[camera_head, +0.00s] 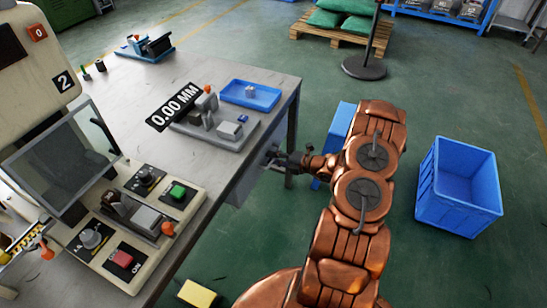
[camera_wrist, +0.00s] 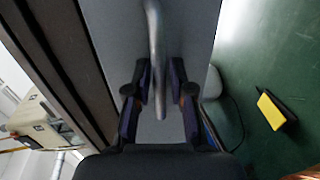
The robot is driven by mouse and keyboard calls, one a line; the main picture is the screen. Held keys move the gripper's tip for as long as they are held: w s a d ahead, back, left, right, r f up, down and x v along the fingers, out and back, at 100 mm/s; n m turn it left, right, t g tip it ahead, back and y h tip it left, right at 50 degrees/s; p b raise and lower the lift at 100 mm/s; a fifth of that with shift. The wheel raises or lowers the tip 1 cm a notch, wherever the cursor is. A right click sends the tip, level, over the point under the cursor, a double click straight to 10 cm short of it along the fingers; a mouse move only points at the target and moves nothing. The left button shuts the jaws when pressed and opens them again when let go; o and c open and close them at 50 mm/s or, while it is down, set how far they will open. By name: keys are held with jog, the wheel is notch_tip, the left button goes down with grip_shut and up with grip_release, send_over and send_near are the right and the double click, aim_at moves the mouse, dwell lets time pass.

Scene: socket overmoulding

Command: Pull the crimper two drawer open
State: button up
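The drawer is a plain grey front panel (camera_wrist: 198,30) in the wrist view, with a curved metal bar handle (camera_wrist: 155,45). In the head view its grey side (camera_head: 238,187) shows under the table's right edge. The panel seems shut or nearly so; I cannot tell exactly. The machine marked 2 (camera_head: 40,75) stands on the table.
The table top (camera_head: 215,75) holds a gauge with a "0.00 MM" label (camera_head: 174,107) and a blue tray (camera_head: 250,94). A blue crate (camera_head: 440,200) stands on the floor to the right. Green floor (camera_head: 470,110) is free beyond my arm. A yellow item (camera_head: 198,294) lies lower left.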

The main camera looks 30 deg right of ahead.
jog(key=shift+w, duration=0.1)
grip_shut()
dwell(0.5)
